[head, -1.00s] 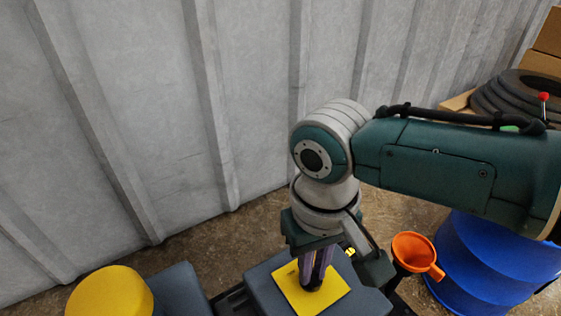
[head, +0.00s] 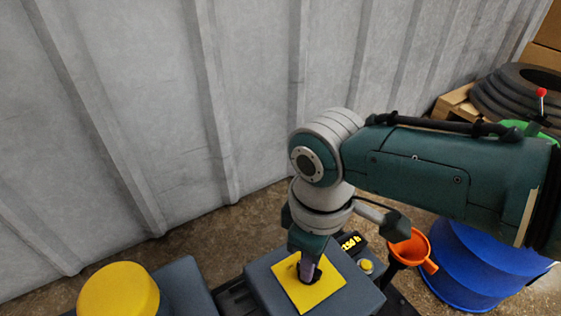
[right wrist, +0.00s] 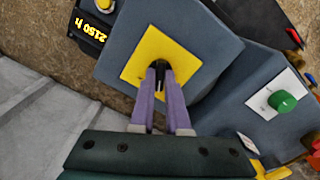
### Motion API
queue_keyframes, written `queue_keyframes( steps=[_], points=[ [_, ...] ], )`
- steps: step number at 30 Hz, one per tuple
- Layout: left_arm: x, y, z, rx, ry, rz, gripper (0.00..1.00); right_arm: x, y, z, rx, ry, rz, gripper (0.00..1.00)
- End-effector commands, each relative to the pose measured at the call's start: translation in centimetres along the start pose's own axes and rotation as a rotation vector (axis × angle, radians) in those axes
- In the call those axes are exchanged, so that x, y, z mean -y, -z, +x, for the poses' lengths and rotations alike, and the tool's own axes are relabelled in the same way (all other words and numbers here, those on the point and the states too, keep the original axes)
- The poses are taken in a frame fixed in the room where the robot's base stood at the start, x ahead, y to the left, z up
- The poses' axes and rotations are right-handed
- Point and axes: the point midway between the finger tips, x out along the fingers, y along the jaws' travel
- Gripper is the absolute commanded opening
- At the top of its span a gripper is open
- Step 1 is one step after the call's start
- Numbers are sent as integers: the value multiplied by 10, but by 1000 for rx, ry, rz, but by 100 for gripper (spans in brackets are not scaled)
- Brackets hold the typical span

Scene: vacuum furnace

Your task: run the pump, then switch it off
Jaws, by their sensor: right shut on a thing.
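A grey box (head: 262,284) carries a square yellow plate (head: 331,286) on its top. The plate also shows in the right wrist view (right wrist: 135,68). A small black switch handle (right wrist: 160,75) stands at the middle of the plate. My right gripper (head: 308,275) points down onto the plate, its purple fingers shut on the handle, as the right wrist view (right wrist: 160,72) shows. The fingers hide most of the handle, so I cannot tell its exact position. A display with yellow digits (head: 350,243) sits beside the box; it reads 2150 h in the wrist view. My left gripper is not in view.
A yellow round cap (head: 118,290) stands at the lower left. An orange funnel (head: 410,250) and a blue drum (head: 475,270) are to the right. A green knob (right wrist: 281,101) on a white plate shows in the wrist view. A ribbed grey wall (head: 270,90) runs behind.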

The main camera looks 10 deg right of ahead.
Motion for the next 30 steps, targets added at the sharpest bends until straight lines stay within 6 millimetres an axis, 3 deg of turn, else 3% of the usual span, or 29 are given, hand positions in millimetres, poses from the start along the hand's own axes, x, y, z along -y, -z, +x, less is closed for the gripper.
queue_keyframes(
  steps=[17,18,24,30],
  points=[
    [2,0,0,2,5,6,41,0,1,0,-3,0,-32,0],
    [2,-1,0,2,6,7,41,0,1,0,-3,0,-32,18],
    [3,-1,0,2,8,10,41,0,1,0,-2,0,-31,41],
    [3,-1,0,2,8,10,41,0,0,0,-1,0,-30,44]
  ],
)
